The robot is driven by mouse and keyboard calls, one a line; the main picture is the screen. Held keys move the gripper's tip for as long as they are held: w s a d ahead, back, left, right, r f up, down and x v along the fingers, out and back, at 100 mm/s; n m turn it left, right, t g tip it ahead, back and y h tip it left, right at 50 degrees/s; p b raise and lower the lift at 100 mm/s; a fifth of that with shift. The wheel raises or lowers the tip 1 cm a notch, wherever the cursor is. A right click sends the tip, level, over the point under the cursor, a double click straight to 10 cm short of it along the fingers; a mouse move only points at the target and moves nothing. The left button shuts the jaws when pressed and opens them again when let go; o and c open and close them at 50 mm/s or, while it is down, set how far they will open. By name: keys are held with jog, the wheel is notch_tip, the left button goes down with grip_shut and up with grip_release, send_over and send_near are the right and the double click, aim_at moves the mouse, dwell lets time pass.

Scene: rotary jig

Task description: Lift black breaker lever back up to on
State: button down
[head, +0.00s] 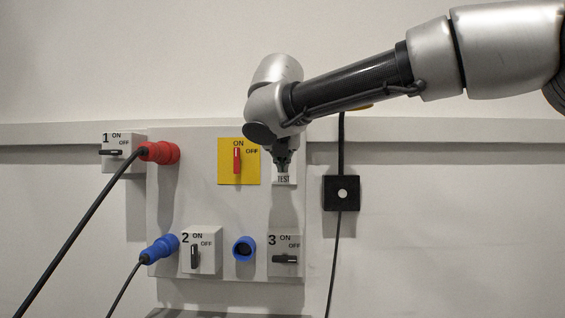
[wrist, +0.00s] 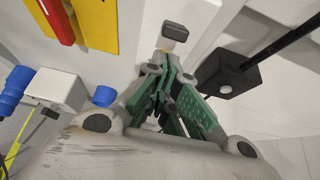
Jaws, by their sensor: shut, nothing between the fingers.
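My gripper (head: 283,168) is shut and empty, pointing down in front of the white box labelled TEST (head: 284,180). In the wrist view my gripper (wrist: 170,62) has its tips together just below a small dark block (wrist: 175,32) on a white housing. This block may be the black breaker lever; I cannot tell whether the tips touch it. In the head view my gripper and wrist hide that spot, so the lever's position is unclear.
A yellow plate (head: 225,177) with an upright red handle (head: 237,160) is close on the left. Boxes 1 (head: 122,140), 2 (head: 213,261) and 3 (head: 287,241) carry black handles. A black box (head: 329,206) hangs right. Red (head: 160,152) and blue (head: 160,248) plugs trail cables.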

jog(key=shift+r, duration=0.2)
jog(key=shift+r, duration=0.6)
